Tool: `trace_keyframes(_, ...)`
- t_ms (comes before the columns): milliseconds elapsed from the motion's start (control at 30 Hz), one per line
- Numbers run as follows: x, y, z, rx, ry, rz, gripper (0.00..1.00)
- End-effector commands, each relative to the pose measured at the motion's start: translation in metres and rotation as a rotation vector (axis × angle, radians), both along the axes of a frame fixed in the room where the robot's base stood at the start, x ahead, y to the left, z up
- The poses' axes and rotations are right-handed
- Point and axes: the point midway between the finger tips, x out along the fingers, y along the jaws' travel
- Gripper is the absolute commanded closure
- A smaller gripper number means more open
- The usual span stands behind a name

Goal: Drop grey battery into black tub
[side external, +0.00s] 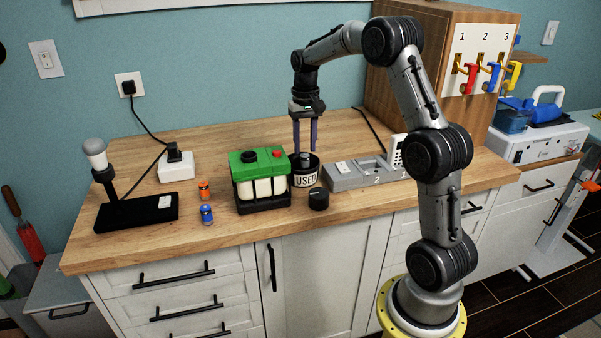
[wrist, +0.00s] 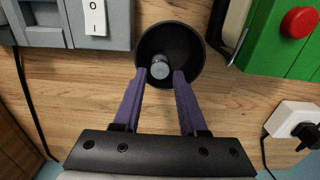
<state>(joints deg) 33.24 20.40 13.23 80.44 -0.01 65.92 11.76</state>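The black tub (side external: 306,181), labelled "USED", stands on the wooden counter between the green-topped box and the grey block. It also shows in the wrist view (wrist: 196,42). The grey battery (wrist: 160,66) appears within the tub's mouth in the wrist view, seen end-on. My gripper (side external: 305,150) points straight down over the tub. Its purple fingers (wrist: 160,74) are apart, with a visible gap on both sides of the battery.
The green-topped box (side external: 262,182) stands close left of the tub. The grey slotted block (side external: 352,178) is close right. A small black cylinder (side external: 318,199) stands in front. An orange battery (side external: 204,190) and a blue battery (side external: 207,214) stand farther left, near a lamp (side external: 97,156).

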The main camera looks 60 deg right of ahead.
Motion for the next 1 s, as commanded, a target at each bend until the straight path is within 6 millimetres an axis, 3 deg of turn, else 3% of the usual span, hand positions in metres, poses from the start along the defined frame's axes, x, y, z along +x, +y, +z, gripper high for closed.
trace_keyframes(33, 0.000, 0.000, 0.000, 0.000, 0.000, 0.000, 0.48)
trace_keyframes(100, 0.000, 0.000, 0.000, 0.000, 0.000, 0.000, 0.35)
trace_keyframes(533, 0.001, 0.000, 0.009, -0.001, -0.001, 0.000, 0.34)
trace_keyframes(667, 0.001, -0.001, 0.029, -0.003, -0.004, 0.000, 0.34)
trace_keyframes(1000, 0.001, -0.001, 0.102, -0.002, -0.004, 0.000, 0.34)
